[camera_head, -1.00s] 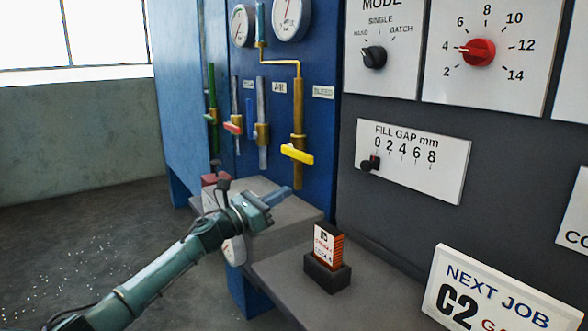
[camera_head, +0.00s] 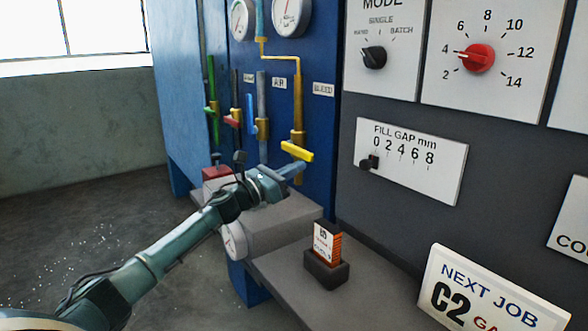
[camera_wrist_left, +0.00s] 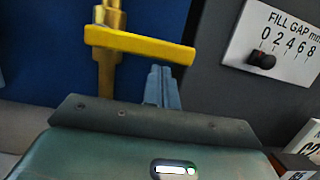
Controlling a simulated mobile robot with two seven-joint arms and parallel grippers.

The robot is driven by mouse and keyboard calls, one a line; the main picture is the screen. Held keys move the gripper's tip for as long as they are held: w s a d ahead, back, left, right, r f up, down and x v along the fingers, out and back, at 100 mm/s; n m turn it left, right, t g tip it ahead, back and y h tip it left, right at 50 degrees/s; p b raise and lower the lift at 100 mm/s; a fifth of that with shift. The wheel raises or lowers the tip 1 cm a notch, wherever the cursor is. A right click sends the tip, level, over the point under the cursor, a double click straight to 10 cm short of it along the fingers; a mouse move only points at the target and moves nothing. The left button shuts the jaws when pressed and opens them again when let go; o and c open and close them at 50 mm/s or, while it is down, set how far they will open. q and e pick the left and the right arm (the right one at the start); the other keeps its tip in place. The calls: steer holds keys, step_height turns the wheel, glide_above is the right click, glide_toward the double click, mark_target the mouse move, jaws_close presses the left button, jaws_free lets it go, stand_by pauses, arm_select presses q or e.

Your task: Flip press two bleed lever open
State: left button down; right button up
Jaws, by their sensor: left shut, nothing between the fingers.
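The yellow bleed lever (camera_head: 297,152) sits on a brass valve on the blue panel, below the BLEED label (camera_head: 323,89). It lies nearly level, its right end tipped slightly down, across the vertical brass pipe (camera_head: 298,115). My left gripper (camera_head: 300,168) is shut and empty, its fingertips just below the lever. In the left wrist view the lever (camera_wrist_left: 140,45) crosses above the shut fingers (camera_wrist_left: 162,85), which lie under its right half. Whether they touch it I cannot tell. My right gripper is not in view.
A red-handled valve (camera_head: 231,121) and other pipes stand left of the lever. A grey ledge (camera_head: 285,215) lies below. An orange-and-white item in a dark holder (camera_head: 327,270) and the NEXT JOB sign (camera_head: 490,295) stand to the right.

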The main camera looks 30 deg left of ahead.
arm_select(q)
steer(key=shift+r, duration=0.1)
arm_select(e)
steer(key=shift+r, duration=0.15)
arm_select(q)
steer(key=shift+d+r+n+p, duration=0.1)
steer(key=shift+r+n+p, duration=0.1)
steer(key=shift+n+p, duration=0.2)
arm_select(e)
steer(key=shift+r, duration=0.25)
arm_select(q)
steer(key=shift+r, duration=0.1)
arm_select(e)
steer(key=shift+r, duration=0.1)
